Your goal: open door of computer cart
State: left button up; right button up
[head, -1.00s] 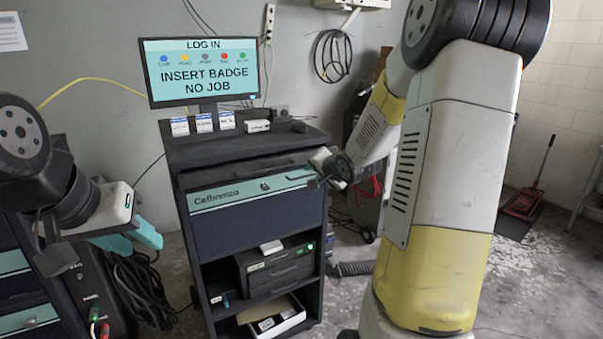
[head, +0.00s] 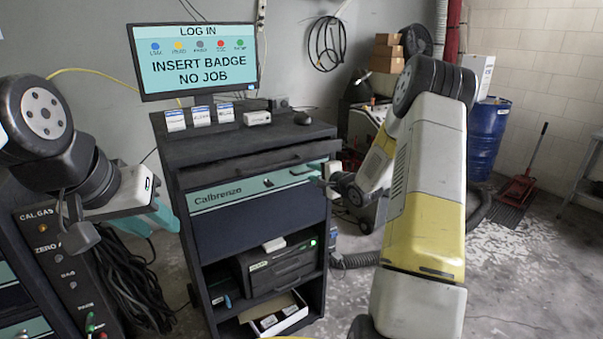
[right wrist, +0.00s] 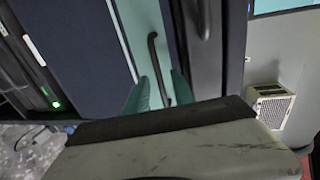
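The computer cart (head: 180,155) stands ahead, with a dark blue door (head: 262,221) under a teal strip (head: 228,193) lettered Calbrenzo. The door looks closed. My right gripper (head: 322,181) is at the right end of this strip, its fingers small and partly hidden in the head view. In the right wrist view, its two teal fingers (right wrist: 160,92) are apart, and the lower end of a dark bar handle (right wrist: 153,55) on the teal strip shows between them. I cannot tell whether they touch it. My left gripper (head: 150,220) hangs at the left, its teal fingers apart and empty.
A monitor (head: 196,60) reading "INSERT BADGE NO JOB" stands on the cart. Above the door is a dark drawer front (head: 245,166) with its own handle. Open shelves below hold a dark box (head: 280,264) and a white tray (head: 281,321). A grey hose (head: 355,261) lies at right.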

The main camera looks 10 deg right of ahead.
jog(key=shift+w+a+f, duration=0.1)
jog(key=shift+w+a, duration=0.05)
jog(key=shift+w, duration=0.15)
grip_shut()
dwell(1.3)
